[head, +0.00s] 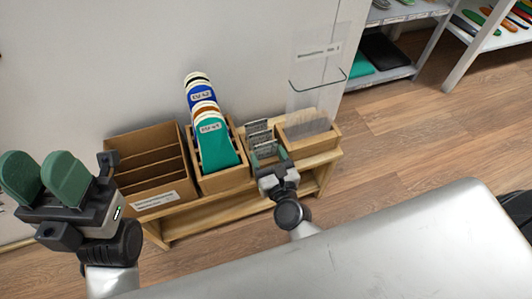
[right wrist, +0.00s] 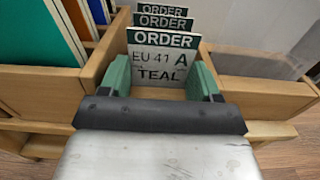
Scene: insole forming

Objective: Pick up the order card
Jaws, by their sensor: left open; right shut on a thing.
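The order cards stand upright one behind another in a narrow wooden compartment. The front order card (right wrist: 162,62) reads ORDER, EU 41 A, TEAL in the right wrist view. Behind it are more order cards (right wrist: 167,22) with green header bands. The cards (head: 260,138) also show small in the head view. My right gripper (head: 271,161) is down at the card compartment, its green fingers on either side of the front card, shut on it (right wrist: 162,88). My left gripper (head: 43,180) is open and empty at the far left, away from the bench.
A wooden bench (head: 215,215) carries a brown divided box (head: 150,165), a box of coloured insole sheets (head: 215,145) and a clear bag holder (head: 312,125). Shelves (head: 388,58) stand at the upper right. Wooden floor lies clear to the right.

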